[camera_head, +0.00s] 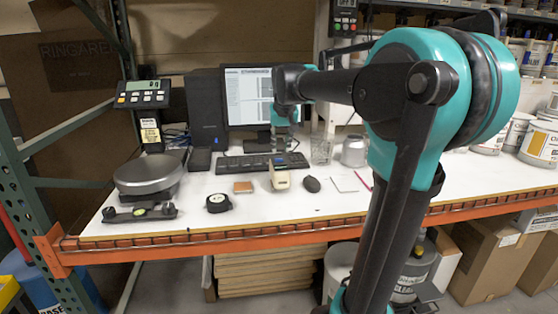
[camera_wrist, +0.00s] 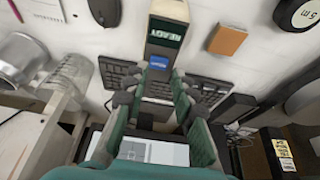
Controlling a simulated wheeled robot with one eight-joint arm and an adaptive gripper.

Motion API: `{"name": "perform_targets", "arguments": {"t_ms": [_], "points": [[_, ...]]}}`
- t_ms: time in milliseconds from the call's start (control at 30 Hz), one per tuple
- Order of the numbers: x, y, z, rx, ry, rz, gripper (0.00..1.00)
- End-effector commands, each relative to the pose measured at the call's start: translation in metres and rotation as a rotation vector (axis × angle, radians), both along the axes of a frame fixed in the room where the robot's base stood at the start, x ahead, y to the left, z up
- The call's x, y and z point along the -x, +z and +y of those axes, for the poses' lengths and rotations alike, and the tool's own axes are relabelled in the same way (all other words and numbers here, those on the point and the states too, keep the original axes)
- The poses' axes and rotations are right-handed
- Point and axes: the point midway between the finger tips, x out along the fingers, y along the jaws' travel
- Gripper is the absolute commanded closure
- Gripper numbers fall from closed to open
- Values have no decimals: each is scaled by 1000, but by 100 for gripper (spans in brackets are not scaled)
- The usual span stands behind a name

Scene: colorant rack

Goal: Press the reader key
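The reader (camera_head: 279,175) is a small cream handheld device lying on the white worktop in front of the keyboard. My gripper (camera_head: 281,145) points down just behind the reader in the head view. In the wrist view my gripper (camera_wrist: 161,76) has its two fingers apart, with nothing between them, and the blue key shows just beyond the gap. Whether a fingertip touches the reader cannot be told.
The keyboard (camera_head: 262,161) and monitor (camera_head: 249,98) stand behind. A black mouse (camera_head: 311,184) and a glass (camera_head: 321,150) are to the right. A brown block (camera_head: 243,187), tape measure (camera_head: 218,203) and scale (camera_head: 148,174) are to the left. The front worktop strip is clear.

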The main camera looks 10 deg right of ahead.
Motion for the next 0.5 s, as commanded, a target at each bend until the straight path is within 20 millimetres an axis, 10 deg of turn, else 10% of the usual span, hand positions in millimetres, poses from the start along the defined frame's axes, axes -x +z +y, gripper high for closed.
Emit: {"name": "perform_targets", "arguments": {"t_ms": [167, 500], "points": [[0, 0, 0, 0, 0, 0, 100], [0, 0, 0, 0, 0, 0, 100]]}}
